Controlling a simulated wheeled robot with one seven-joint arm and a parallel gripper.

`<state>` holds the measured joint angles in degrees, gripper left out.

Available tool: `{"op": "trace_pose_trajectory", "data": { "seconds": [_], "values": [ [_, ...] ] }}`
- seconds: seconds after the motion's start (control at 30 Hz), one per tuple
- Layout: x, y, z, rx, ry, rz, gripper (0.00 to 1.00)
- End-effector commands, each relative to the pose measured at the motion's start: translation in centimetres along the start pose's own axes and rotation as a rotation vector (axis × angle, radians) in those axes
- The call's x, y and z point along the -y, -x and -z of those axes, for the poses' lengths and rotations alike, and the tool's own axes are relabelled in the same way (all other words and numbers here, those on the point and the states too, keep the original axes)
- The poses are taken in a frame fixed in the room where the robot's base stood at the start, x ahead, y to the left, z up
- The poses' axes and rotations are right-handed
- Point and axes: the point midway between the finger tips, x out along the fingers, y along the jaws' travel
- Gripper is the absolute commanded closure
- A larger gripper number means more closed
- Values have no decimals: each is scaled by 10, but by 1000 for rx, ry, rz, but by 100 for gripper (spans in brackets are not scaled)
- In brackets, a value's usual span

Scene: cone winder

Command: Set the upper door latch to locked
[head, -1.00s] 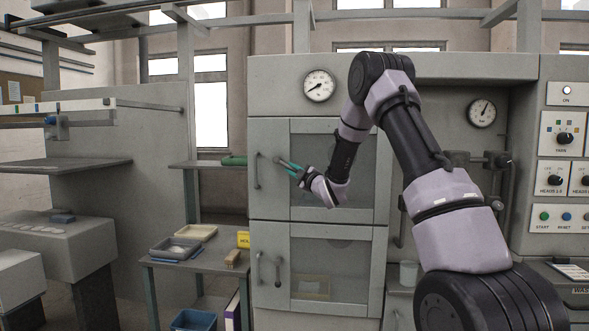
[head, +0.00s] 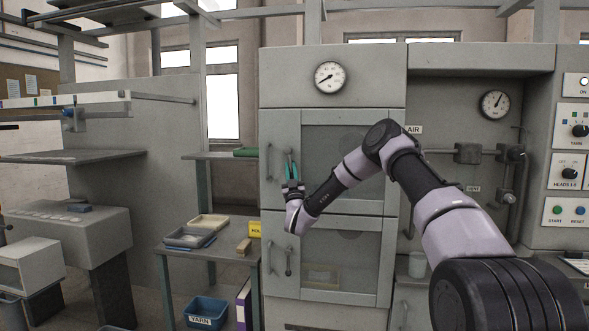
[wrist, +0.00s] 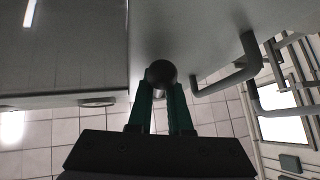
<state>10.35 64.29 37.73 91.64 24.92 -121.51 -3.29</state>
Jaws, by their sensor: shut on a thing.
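The upper door (head: 343,140) of the grey cabinet is closed and has a dark window. Its latch (wrist: 161,73) shows in the wrist view as a dark round knob end between the green fingertips. My gripper (head: 291,170) is shut on the latch from below, fingers pointing up, just right of the upper door's bar handle (head: 269,163). The wrist view shows my gripper (wrist: 161,92) with a finger on each side of the knob. The fingers cover most of the lever in the head view; it appears to point downward, but its exact angle is hard to tell.
The lower door (head: 345,262) has its own handle (head: 270,258) and a latch (head: 288,262) hanging down. A small table (head: 205,250) with trays stands to the left. A gauge (head: 330,76) is above the upper door. The bar handle (wrist: 235,72) is close to my fingers.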

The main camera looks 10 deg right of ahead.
Motion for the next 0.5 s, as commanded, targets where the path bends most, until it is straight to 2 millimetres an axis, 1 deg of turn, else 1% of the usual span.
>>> {"op": "trace_pose_trajectory", "data": {
  "seconds": [0.03,0.23,0.5],
  "values": [
    [-1,3,-8,11,-20,-25,100],
    [5,2,-8,-8,-86,-88,100],
    [10,0,-8,-19,-125,-123,100]
  ]
}}
